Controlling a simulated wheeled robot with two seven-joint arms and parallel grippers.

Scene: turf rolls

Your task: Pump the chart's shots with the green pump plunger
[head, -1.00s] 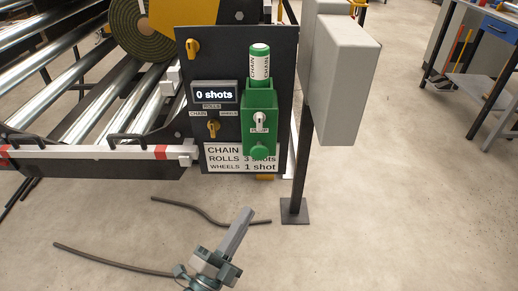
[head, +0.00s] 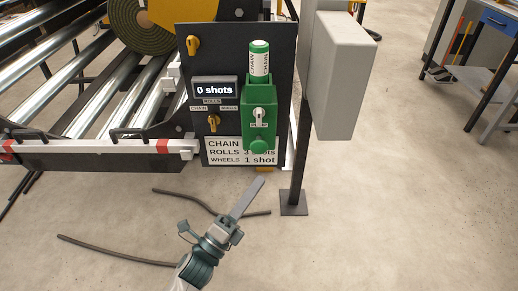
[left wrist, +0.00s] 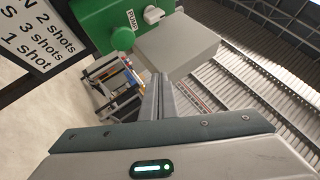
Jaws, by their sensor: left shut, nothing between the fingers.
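The green pump (head: 261,98) is mounted on a dark panel (head: 222,62). Its round green plunger knob (head: 258,143) sticks out at the bottom, below a PUMP label and a small white lever (head: 258,114). The knob also shows in the left wrist view (left wrist: 123,39). The white chart (head: 228,152) is partly covered by the pump; the left wrist view shows lines of 2 shots, 3 shots and 1 shot. The display (head: 214,90) reads 0 shots. My left gripper (head: 261,181) is shut and empty, just below the panel and apart from the knob. My right gripper is out of view.
A grey box (head: 343,80) on a post (head: 297,160) stands right of the panel. A roller conveyor (head: 95,90) is at left. Dark hoses (head: 110,252) lie on the floor.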

